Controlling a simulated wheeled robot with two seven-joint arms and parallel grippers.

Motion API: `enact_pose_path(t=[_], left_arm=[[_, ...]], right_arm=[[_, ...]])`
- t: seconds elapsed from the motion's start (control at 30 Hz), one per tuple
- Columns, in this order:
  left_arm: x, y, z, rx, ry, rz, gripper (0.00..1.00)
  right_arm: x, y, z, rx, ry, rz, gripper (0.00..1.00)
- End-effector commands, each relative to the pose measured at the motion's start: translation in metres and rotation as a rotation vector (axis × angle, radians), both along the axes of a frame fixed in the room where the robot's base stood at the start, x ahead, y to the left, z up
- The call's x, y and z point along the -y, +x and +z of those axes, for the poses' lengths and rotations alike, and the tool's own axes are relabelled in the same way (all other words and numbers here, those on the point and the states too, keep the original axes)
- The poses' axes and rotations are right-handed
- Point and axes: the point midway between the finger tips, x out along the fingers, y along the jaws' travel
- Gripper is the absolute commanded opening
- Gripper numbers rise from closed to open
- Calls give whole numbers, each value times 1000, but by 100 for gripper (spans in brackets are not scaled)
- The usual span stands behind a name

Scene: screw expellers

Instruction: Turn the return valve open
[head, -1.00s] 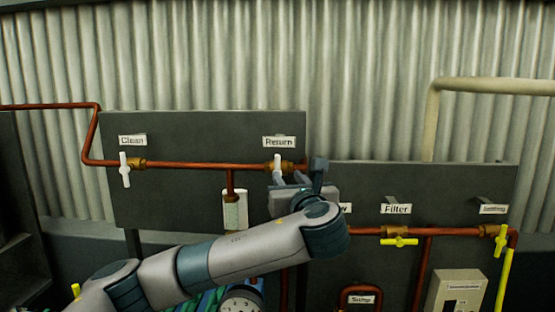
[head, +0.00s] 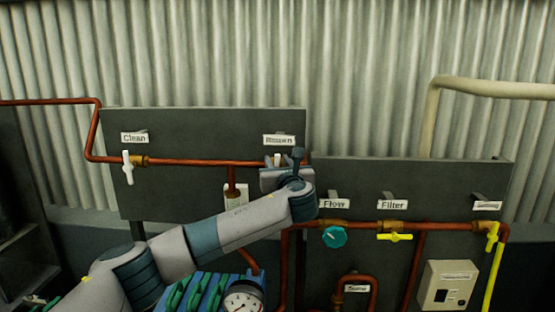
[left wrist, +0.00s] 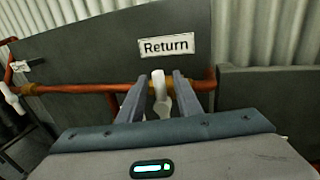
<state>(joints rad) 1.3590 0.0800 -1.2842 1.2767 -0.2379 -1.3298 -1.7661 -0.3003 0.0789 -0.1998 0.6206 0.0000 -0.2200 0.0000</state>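The return valve's white handle (head: 277,159) stands upright on the copper pipe, below the "Return" label (head: 279,141). In the left wrist view the handle (left wrist: 159,86) shows between the two fingers of my left gripper (left wrist: 158,88). The fingers are apart, one on each side of the handle, with narrow gaps to it. I cannot tell whether either finger touches it. In the head view my left gripper (head: 286,168) is in front of the valve and hides its lower part. My right gripper is in no view.
The clean valve (head: 128,166) with a white handle is on the same pipe at left. A round gauge (head: 243,298) is below my arm.

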Motion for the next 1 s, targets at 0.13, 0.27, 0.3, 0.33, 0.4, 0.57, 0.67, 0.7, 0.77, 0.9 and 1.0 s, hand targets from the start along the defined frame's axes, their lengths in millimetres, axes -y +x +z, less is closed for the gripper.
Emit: enact_pose_path(t=[0.13, 0.27, 0.3, 0.33, 0.4, 0.57, 0.67, 0.7, 0.77, 0.9, 1.0], left_arm=[[0, 1, 0, 0, 0, 1, 32], [0, 1, -1, 0, 0, 1, 32], [0, 1, 0, 0, 0, 1, 27], [0, 1, 0, 0, 0, 1, 20], [0, 1, 0, 0, 0, 1, 3], [0, 1, 0, 0, 0, 1, 0], [-1, 1, -1, 0, -4, 1, 0], [-1, 1, -1, -1, -7, 1, 0], [-1, 1, -1, -2, -16, 0, 0], [-2, 1, -2, -4, -52, 0, 0], [-3, 1, -3, -9, -93, 0, 0]], right_arm=[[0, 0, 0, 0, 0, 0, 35], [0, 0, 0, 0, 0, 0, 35], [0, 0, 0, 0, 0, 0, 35], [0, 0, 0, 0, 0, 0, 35], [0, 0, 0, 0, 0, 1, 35], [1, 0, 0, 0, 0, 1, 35], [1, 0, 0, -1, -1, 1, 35], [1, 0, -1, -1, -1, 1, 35], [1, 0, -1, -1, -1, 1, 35], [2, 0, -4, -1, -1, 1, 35], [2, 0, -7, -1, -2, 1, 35]])
